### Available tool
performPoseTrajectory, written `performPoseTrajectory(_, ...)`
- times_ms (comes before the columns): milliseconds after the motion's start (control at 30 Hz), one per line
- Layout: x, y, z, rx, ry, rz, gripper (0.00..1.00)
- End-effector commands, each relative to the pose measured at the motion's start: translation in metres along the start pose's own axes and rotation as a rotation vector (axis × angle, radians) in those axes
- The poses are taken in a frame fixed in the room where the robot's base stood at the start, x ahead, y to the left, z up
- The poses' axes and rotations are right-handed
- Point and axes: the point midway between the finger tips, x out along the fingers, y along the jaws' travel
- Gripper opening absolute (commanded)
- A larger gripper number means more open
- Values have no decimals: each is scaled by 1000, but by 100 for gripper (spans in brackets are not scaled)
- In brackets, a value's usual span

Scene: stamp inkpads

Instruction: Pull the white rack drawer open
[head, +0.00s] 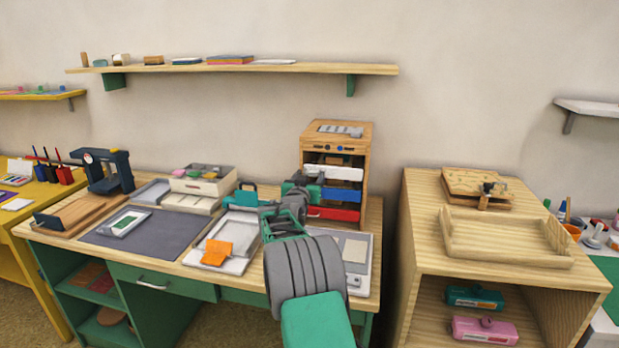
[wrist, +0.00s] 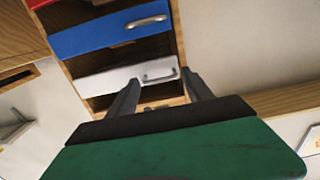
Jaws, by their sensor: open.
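The wooden rack (head: 368,150) stands at the back right of the desk. Its white drawer (head: 340,173) is above a blue drawer (head: 342,195) and a red drawer (head: 340,214). In the wrist view, which looks turned over, the white drawer (wrist: 105,83) has a metal bar handle (wrist: 160,75). My gripper (head: 302,188) is in front of the rack's left side. In the wrist view my gripper (wrist: 161,76) is open, its two fingers on either side of the handle in the picture. I cannot tell whether they touch it.
The desk holds a dark mat (head: 150,236), a tray with an orange item (head: 217,252) and a pale box (head: 205,181) left of my arm. A wooden cabinet (head: 420,235) stands to the right, across a narrow gap. A wall shelf (head: 230,68) is above.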

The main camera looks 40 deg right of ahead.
Motion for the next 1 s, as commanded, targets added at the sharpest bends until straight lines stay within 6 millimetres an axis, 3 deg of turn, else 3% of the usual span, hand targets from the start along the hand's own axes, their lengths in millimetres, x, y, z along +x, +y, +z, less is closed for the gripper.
performPoseTrajectory(300,6,-1,0,-1,-1,-2,59)
performPoseTrajectory(1000,6,-2,0,0,-1,-4,2)
